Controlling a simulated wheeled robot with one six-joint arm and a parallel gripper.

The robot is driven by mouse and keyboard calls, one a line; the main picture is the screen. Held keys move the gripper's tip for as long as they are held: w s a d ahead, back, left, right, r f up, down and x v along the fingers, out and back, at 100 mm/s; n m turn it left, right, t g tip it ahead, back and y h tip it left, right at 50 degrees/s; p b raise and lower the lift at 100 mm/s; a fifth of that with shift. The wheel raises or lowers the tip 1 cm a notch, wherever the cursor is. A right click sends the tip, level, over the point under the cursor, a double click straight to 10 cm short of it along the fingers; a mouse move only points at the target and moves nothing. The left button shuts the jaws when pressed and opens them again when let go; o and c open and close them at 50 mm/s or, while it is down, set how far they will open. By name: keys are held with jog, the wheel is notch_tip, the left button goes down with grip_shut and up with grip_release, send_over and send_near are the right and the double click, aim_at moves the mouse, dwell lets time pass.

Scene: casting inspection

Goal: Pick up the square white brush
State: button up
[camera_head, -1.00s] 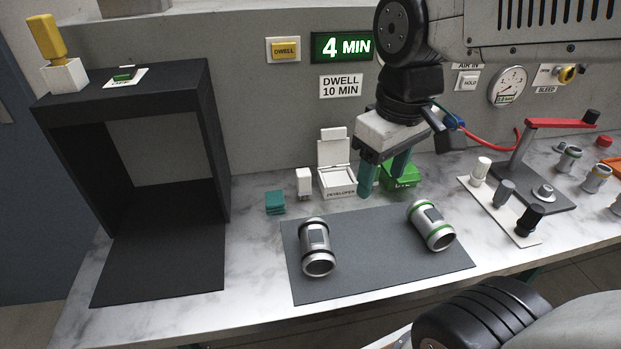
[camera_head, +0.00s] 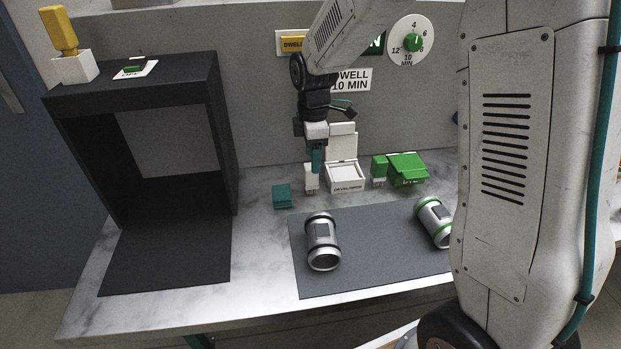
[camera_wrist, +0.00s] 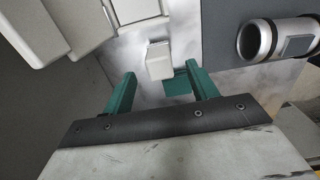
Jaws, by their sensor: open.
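The square white brush (camera_head: 311,180) stands upright on the marble counter, just left of the white developer box (camera_head: 345,178). My gripper (camera_head: 316,162) is open and directly above the brush in the head view, partly covering its top. In the wrist view the white brush (camera_wrist: 160,62) shows just beyond and between the two teal fingertips (camera_wrist: 161,75). The fingers do not appear closed on it. How far the fingertips are above the brush is hard to tell.
A teal block (camera_head: 282,196) sits close left of the brush. A green brush (camera_head: 379,169) and green box (camera_head: 408,168) stand to the right. In front, a grey mat (camera_head: 375,270) holds two metal cylinders. A black booth (camera_head: 222,140) stands at the left.

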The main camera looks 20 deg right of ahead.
aim_at(311, 175)
jog(key=f, duration=0.6)
jog(key=shift+w+a+f, duration=0.15)
jog(key=shift+a+f, duration=0.05)
jog(key=shift+f, duration=0.15)
jog(key=c, duration=1.1)
